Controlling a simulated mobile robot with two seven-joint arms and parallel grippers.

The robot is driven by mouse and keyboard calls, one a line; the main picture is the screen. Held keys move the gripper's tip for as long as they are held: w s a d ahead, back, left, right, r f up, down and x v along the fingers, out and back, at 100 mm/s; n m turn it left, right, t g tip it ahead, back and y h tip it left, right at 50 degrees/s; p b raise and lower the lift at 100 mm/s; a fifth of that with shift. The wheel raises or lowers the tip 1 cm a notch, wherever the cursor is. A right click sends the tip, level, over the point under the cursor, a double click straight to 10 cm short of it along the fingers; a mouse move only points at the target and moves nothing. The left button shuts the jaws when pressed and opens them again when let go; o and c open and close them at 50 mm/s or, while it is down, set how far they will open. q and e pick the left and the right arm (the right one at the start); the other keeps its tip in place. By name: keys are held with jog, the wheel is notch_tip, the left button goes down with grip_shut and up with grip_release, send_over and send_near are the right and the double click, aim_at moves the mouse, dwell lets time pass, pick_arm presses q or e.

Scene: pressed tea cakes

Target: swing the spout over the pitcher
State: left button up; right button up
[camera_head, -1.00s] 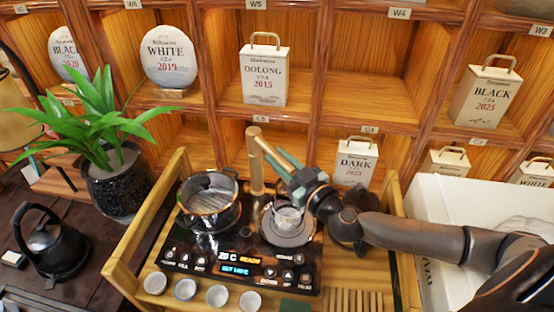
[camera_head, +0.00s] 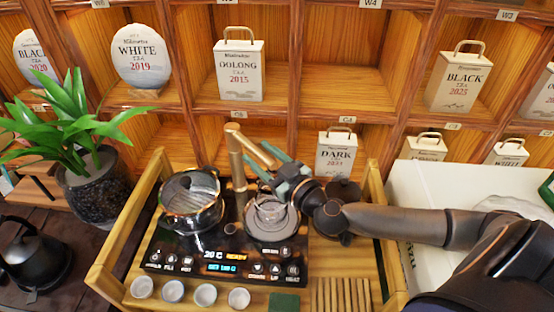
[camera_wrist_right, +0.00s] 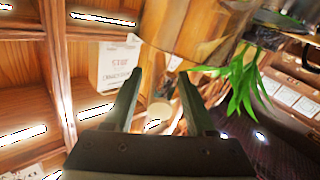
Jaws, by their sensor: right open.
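A gold spout (camera_head: 248,147) sits on top of an upright post (camera_head: 237,170) behind the black hob. It slants toward the front right. My right gripper (camera_head: 257,154) is open, its two teal fingers lying along either side of the spout; I cannot tell if they touch it. In the right wrist view the gripper (camera_wrist_right: 160,76) shows parted fingers. A pale round shape between them is too blurred to name. My left gripper is not in view.
A glass pot (camera_head: 192,205) stands on the hob's (camera_head: 215,240) left side. Several small cups (camera_head: 205,295) line the front. Shelves with tea boxes, such as the dark tea box (camera_head: 336,155), rise behind. A plant (camera_head: 85,150) and a black kettle (camera_head: 30,255) are at left.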

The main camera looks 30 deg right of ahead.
jog(key=s+d, duration=0.1)
jog(key=s, duration=1)
jog(key=shift+s+d, duration=0.25)
jog(key=shift+s, duration=0.15)
